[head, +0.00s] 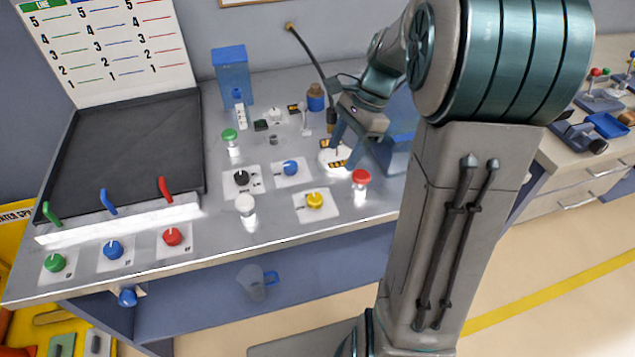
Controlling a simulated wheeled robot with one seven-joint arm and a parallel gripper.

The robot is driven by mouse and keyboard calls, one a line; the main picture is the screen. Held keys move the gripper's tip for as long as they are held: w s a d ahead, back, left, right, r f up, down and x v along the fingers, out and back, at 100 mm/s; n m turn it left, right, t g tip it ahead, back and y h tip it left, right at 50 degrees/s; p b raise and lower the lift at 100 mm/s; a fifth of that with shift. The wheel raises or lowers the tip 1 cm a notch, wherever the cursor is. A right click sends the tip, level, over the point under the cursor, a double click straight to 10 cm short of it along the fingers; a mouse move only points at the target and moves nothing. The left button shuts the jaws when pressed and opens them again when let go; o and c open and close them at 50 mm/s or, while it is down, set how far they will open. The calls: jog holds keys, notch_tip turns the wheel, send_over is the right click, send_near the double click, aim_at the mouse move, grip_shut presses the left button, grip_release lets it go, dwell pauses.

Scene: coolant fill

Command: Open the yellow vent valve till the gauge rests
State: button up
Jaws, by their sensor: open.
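The yellow vent valve (315,200) is a yellow knob on a white plate near the front edge of the metal bench in the head view. A round white gauge (328,163) with a red needle and yellow-black marks lies behind it, partly covered by my gripper. My gripper (346,144) is open over the gauge, pointing down. It is behind the yellow knob and apart from it. Nothing shows between its fingers. The needle's exact reading is too small to tell.
A red-capped post (361,183) stands just right of the yellow knob, and a white-capped post (246,208) stands to its left. Blue (291,168) and black (241,177) knobs sit behind. The front edge beside the yellow knob is clear.

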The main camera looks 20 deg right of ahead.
aim_at(316, 197)
jog(key=x, duration=0.6)
jog(key=a+x, duration=0.1)
jog(key=x, duration=0.6)
jog(key=shift+r, duration=0.1)
